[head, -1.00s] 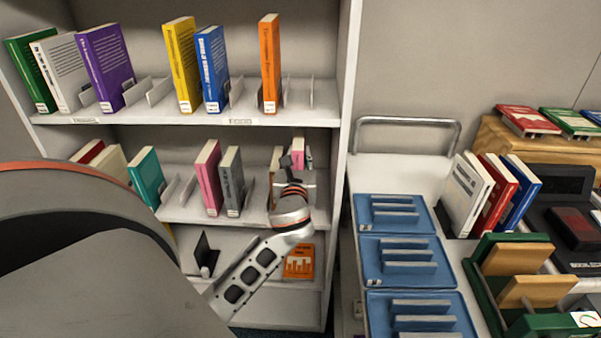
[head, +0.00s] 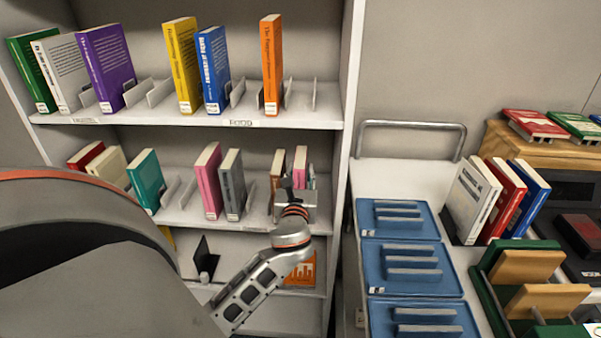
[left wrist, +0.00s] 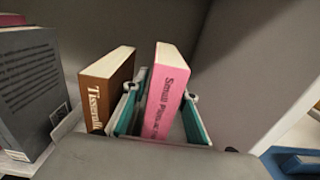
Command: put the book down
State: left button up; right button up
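A pink book (left wrist: 165,92) stands upright in the left wrist view, between the teal-padded fingers of my left gripper (left wrist: 160,115). Narrow gaps show beside the book, so the fingers look open around it. A brown book (left wrist: 106,88) stands just left of the gripper. In the head view the pink book (head: 300,162) is in the right part of the middle shelf (head: 255,216), with my left gripper (head: 298,190) in front of it. The book's lower edge is hidden by the gripper. My right gripper is not in view.
Grey (head: 232,183) and pink (head: 207,180) books stand left of the brown one. The bookcase's right side wall (head: 345,150) is close to the gripper. A cart with blue trays (head: 398,218) stands to the right.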

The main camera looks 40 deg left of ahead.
pick_arm(q)
jog(key=v, duration=1.2)
jog(key=s+d+f+n+g+h, duration=0.1)
jog(key=d+f+n+h, duration=0.35)
jog(key=f, duration=0.35)
jog(key=s+d+f+n+h, duration=0.25)
jog(key=d+f+n, duration=0.2)
jog(key=f, duration=0.35)
jog(key=s+d+f+n+g+h, duration=0.2)
jog(key=s+d+f+n+h, duration=0.5)
jog(key=s+d+f+n, duration=0.5)
jog(key=shift+d+n+p, duration=0.3)
jog(key=shift+d+n, duration=0.2)
jog(key=shift+n, duration=0.7)
jog(key=shift+f, duration=0.15)
